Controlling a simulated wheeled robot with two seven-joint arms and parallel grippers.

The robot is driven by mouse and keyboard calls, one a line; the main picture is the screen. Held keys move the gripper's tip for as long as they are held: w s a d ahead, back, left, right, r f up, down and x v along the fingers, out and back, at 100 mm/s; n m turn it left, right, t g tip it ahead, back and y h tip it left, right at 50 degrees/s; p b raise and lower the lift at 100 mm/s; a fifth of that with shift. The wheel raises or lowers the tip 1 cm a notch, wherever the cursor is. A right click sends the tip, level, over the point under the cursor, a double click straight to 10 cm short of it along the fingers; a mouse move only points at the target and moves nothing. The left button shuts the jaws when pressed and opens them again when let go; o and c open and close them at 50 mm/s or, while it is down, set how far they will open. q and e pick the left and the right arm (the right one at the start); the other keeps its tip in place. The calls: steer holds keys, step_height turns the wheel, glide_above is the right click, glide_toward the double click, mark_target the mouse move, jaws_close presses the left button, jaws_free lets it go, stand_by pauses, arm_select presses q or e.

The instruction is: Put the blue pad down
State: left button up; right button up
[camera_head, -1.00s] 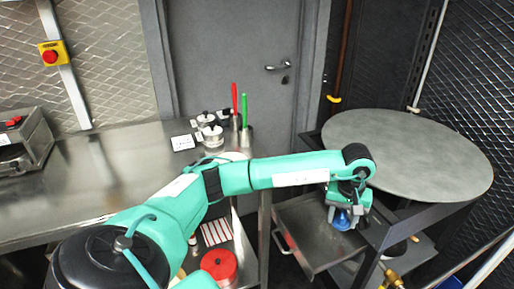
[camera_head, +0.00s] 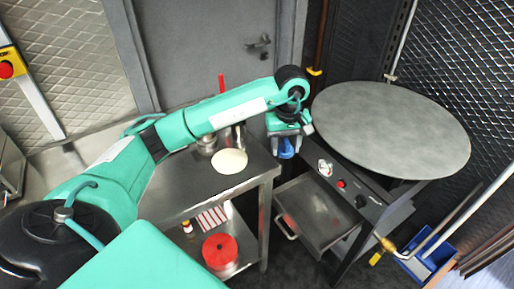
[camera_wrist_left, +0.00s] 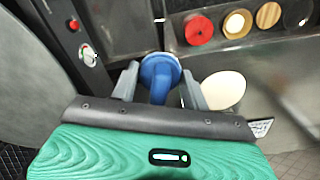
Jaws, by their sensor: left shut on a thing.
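The blue pad (camera_head: 286,149) is held in my left gripper (camera_head: 287,140). In the left wrist view the blue pad (camera_wrist_left: 160,74) has a round face and a thicker stem, and it sits between the two grey fingers of the gripper (camera_wrist_left: 160,84). In the head view the pad hangs at the right edge of the steel table (camera_head: 190,190), near the gap before the round griddle (camera_head: 390,130). I cannot tell its exact height. My right gripper is not in view.
A pale flat disc (camera_head: 229,161) lies on the table near its right edge. A red lidded pot (camera_head: 220,251) and a striped cloth (camera_head: 214,217) are on the shelf below. A steel tray (camera_head: 313,212) juts out under the griddle. A blue bin (camera_head: 428,262) stands on the floor.

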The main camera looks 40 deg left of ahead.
mark_target(263, 161)
arm_select(q)
steer(key=a+r+n+p, duration=0.8)
steer(key=r+n, duration=0.1)
steer(key=r, duration=0.3)
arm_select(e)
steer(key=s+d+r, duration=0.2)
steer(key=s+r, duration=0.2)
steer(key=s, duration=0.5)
arm_select(q)
steer(key=f+p, duration=0.2)
steer(key=f, duration=0.4)
steer(key=f+p, duration=0.2)
steer(key=f, duration=0.5)
steer(key=f+p, duration=0.2)
steer(key=f, duration=0.4)
steer(key=shift+w+f+p, duration=0.35)
steer(key=shift+w+f, duration=0.05)
steer(key=shift+f, duration=0.15)
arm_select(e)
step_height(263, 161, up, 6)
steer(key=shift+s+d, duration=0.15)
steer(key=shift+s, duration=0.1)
arm_select(q)
steer(key=shift+f, duration=0.1)
steer(key=shift+f+b, duration=0.15)
steer(key=shift+b, duration=0.2)
steer(key=o, duration=1)
steer(key=shift+o, duration=0.2)
